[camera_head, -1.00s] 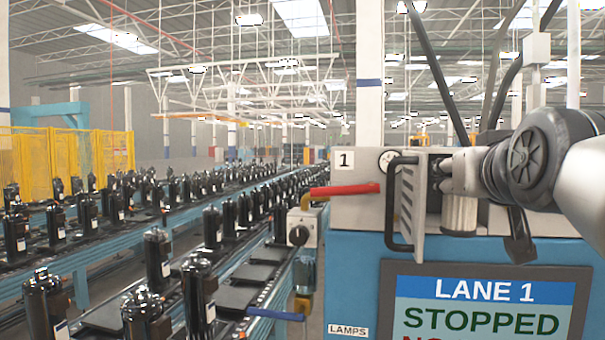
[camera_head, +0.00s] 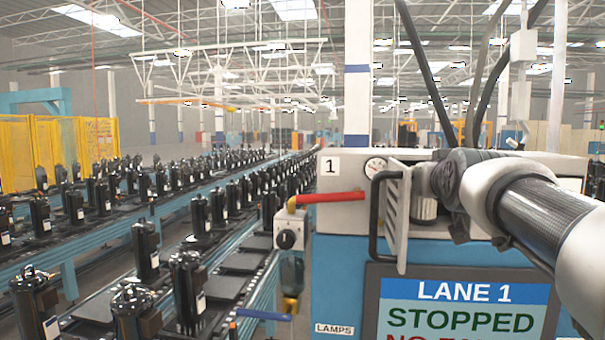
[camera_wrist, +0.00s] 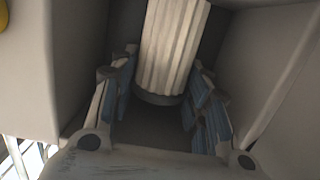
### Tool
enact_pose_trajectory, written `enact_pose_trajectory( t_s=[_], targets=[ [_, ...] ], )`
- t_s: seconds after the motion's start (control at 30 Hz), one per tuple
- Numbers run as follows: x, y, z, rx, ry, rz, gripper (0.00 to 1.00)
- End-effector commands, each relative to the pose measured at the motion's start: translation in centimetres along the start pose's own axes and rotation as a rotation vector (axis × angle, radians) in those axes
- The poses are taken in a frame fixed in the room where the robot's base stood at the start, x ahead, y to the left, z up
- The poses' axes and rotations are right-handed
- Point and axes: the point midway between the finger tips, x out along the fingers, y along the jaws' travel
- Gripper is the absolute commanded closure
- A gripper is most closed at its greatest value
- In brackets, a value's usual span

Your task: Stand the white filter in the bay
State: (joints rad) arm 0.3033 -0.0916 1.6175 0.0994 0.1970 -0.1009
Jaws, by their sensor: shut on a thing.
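The white filter, a pleated cylinder, shows in the head view (camera_head: 424,210) below my gripper. In the wrist view, the filter (camera_wrist: 174,45) stands between the two fingers of my gripper (camera_wrist: 165,72), with its dark end cap toward the camera. My gripper is shut on it. The bay is the recess in the cabinet beside the open louvred door (camera_head: 395,212); pale walls (camera_wrist: 270,50) surround the gripper in the wrist view. My arm hides much of the bay in the head view. I cannot tell whether the filter touches the bay floor.
The louvred door with its dark handle (camera_head: 376,215) stands open just left of the filter. A red lever (camera_head: 330,197) juts out left of a gauge (camera_head: 375,166). A screen (camera_head: 460,305) below reads LANE 1 STOPPED. Conveyors with black compressors (camera_head: 188,285) run along the left.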

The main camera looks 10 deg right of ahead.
Motion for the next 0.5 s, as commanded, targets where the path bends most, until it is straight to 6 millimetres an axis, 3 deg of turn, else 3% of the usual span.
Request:
enact_pose_trajectory(
  t_s=[0.2,0.23,0.5],
  targets=[
    [0.04,0.01,0.45,0.0,0.001,0.0,0.86],
    [0.05,0.01,0.49,0.0,0.0,0.0,0.56],
    [0.01,0.01,0.33,0.0,0.0,0.0,0.38]
  ],
)
